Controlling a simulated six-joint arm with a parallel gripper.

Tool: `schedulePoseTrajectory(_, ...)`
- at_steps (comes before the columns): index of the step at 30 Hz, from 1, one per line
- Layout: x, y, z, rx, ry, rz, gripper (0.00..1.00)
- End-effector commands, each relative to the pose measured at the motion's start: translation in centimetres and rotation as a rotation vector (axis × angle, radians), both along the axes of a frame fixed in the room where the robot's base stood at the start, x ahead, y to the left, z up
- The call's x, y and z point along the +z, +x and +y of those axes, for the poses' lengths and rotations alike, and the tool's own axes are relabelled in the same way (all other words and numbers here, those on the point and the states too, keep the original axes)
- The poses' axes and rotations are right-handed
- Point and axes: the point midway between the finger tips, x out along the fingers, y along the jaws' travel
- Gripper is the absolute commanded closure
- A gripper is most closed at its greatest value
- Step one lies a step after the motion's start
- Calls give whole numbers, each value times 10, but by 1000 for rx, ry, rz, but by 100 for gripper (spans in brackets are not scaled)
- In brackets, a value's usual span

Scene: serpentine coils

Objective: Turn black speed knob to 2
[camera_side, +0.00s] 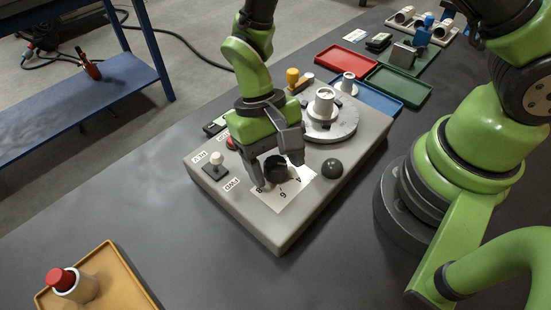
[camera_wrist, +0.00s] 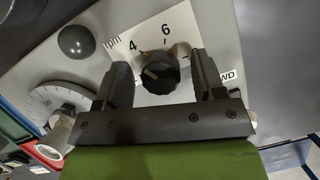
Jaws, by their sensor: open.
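The black speed knob (camera_side: 277,172) stands on a white dial card (camera_side: 293,198) on top of the grey control box. The card shows 4, 6 and 8 in the side view. In the wrist view the knob (camera_wrist: 161,76) has a pale pointer line on its left part, and rpm, 4 and 6 show on the card (camera_wrist: 150,38). The exact pointer reading is unclear, and no 2 is visible. My gripper (camera_side: 277,166) is open and low over the box, with one finger on each side of the knob. Gaps show between the knob and both fingers (camera_wrist: 160,64).
A dark dome (camera_side: 332,168) sits right of the card and a white-tipped toggle (camera_side: 216,162) left of it. A round dial with a white knob (camera_side: 325,103) stands behind. Coloured trays (camera_side: 350,60) lie beyond the box. The bench front is mostly clear.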

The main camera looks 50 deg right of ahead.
Motion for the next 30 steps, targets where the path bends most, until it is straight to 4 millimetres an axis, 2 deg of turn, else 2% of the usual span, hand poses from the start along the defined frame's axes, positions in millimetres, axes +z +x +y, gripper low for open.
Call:
schedulePoseTrajectory(7, -1, 0, 0, 0, 0, -1, 37)
schedulePoseTrajectory(8, -1, -1, 0, 0, 0, 0, 39)
schedulePoseTrajectory(14, -1, 0, 0, 1, 0, 0, 85)
schedulePoseTrajectory(23, -1, 0, 0, 27, 0, 0, 85)
schedulePoseTrajectory(30, -1, 0, 1, 149, 1, 0, 85)
